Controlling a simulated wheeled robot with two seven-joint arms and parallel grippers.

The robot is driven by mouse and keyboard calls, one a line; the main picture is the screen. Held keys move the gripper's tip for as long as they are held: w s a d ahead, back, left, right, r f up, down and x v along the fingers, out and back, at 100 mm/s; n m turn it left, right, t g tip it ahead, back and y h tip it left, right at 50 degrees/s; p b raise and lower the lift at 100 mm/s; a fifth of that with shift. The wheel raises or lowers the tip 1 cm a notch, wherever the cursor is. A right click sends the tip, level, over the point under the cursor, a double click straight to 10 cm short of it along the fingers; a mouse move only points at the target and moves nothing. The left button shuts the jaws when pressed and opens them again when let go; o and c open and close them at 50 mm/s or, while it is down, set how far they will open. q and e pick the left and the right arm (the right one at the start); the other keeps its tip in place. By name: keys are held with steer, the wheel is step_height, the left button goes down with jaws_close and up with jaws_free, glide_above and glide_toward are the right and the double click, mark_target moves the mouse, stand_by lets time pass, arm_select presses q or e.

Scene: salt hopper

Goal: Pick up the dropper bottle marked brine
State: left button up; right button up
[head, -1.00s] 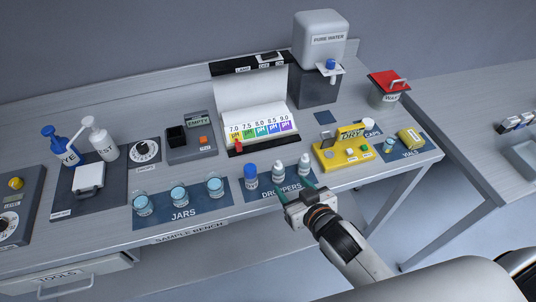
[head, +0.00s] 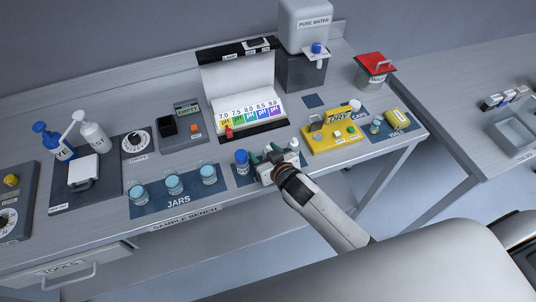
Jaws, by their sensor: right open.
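Dropper bottles stand on the dark DROPPERS mat (head: 243,181) at the bench's front edge. One has a blue cap (head: 241,162); a white-capped one (head: 293,146) stands at the right. Their labels are too small to read, so I cannot tell which is marked brine. My right gripper (head: 267,156) is open over the middle of the mat, its fingers spread between these two bottles. The middle bottle is largely hidden by the gripper; I cannot tell whether the fingers touch it. My left gripper is not in view.
Several jars (head: 173,184) stand on the JARS mat to the left. A yellow device (head: 334,137) is right of the droppers, with a vials mat (head: 393,131) beyond. The pH colour chart (head: 248,112) stands behind. The bench's front edge lies just below the mats.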

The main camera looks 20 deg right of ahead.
steer(key=shift+s, duration=0.1)
steer(key=c, duration=1.1)
step_height(320, 180, up, 10)
steer(key=shift+r+b, duration=0.1)
steer(key=shift+b, duration=0.3)
